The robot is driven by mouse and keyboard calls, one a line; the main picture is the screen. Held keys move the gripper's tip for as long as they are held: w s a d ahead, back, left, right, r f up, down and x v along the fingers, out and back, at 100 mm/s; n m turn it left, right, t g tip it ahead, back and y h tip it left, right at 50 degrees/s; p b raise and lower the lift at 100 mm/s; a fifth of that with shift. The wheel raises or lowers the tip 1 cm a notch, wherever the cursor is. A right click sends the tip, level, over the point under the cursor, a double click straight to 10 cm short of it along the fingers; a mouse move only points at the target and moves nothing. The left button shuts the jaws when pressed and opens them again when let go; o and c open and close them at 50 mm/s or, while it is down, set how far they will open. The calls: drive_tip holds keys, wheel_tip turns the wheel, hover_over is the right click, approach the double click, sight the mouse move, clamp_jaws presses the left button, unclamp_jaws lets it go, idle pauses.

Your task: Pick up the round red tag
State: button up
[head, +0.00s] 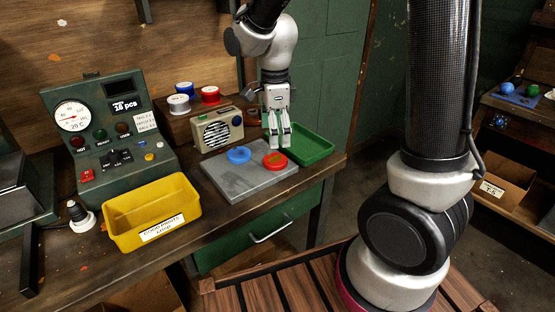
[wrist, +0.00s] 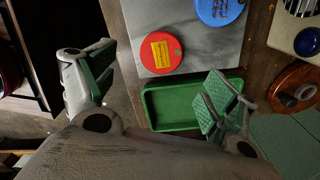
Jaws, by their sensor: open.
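The round red tag (head: 275,160) lies flat on a grey slab on the bench, at its right side. In the wrist view the red tag (wrist: 161,53) shows a small yellow label and a hole near its edge. A round blue tag (head: 238,155) lies to its left on the same slab; it is partly cut off in the wrist view (wrist: 220,10). My gripper (head: 279,144) is open and empty above the slab's back right part, close to the red tag. In the wrist view its green-padded fingers (wrist: 159,88) are wide apart, with the red tag beyond them.
The grey slab (head: 237,183) lies near the bench's front edge. A green tray (head: 318,152) is just right of it. A beige radio (head: 217,130) stands behind, with spools (head: 179,104) on a box. A yellow bin (head: 150,208) and a control panel are on the left.

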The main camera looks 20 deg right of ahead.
sight(275, 159)
drive_tip(key=shift+m, duration=0.5)
drive_tip(key=shift+f, duration=0.45)
wheel_tip(275, 159, down, 7)
drive_tip(key=shift+w+r, duration=0.1)
drive_tip(key=c, duration=1.1)
